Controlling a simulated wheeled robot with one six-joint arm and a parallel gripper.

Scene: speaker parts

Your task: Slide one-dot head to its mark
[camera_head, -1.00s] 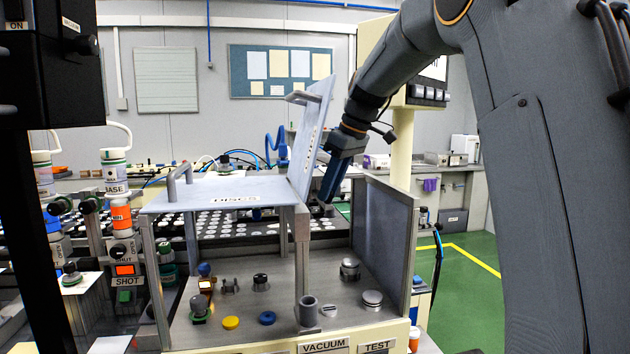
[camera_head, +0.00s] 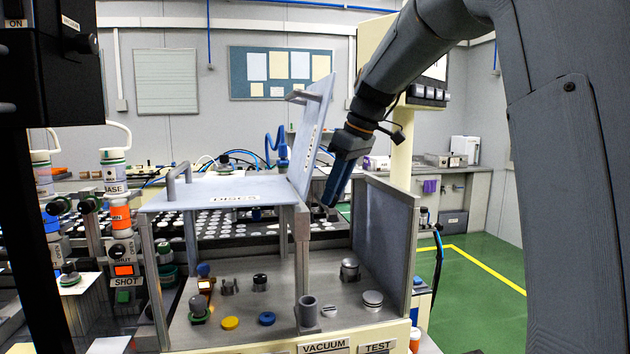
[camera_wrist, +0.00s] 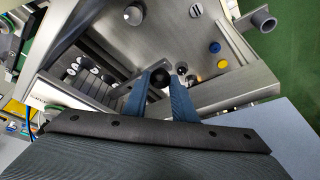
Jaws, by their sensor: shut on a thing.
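No dot marking is legible, so I cannot tell whether this is the one-dot head. The mark for it cannot be made out either. In the head view the held knob is hidden by the fingers.
The raised lid (camera_head: 313,130) and right side panel (camera_head: 385,235) flank the arm.

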